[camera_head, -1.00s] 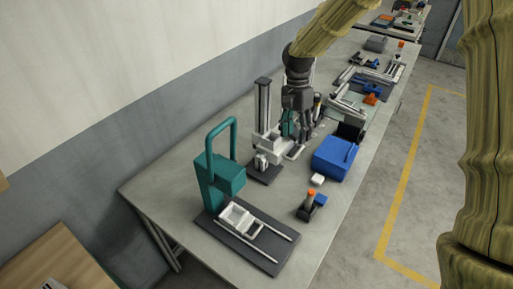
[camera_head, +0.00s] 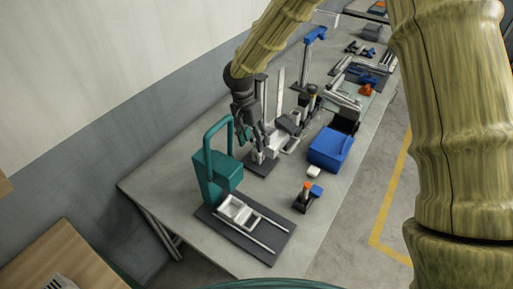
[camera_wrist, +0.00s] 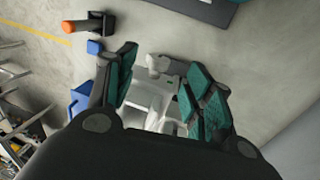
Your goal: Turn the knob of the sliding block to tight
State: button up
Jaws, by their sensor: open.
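My gripper (camera_head: 253,137) is open, pointing down beside the tall post of a small stand, just above its white block (camera_head: 271,146). In the wrist view, my gripper (camera_wrist: 162,75) has its teal-padded fingers spread on either side of pale grey-white parts. A small light knob-like piece (camera_wrist: 157,64) shows between the fingertips, with a gap on each side. The fingers look apart from it, though the depth is hard to judge. The knob's setting cannot be read. In the head view, my fingers partly hide the block and its knob.
A teal handled device (camera_head: 217,178) on a dark base with rails (camera_head: 262,232) stands in front. A blue box (camera_head: 329,148), a small white block (camera_head: 313,171) and an orange-topped part (camera_head: 306,190) are to the right. More equipment crowds the table behind.

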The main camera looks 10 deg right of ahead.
aim_at(256, 151)
jog(key=shift+s+d+f+p, duration=0.15)
jog(key=shift+f+p, duration=0.2)
jog(key=shift+f, duration=0.5)
jog(key=shift+s+d+f+p, duration=0.1)
jog(key=shift+d+f+p, duration=0.15)
jog(key=shift+f, duration=0.65)
jog(key=shift+s+d+f+p, duration=0.15)
jog(key=shift+f+p, duration=0.25)
jog(key=shift+f, duration=0.45)
jog(key=c, duration=1)
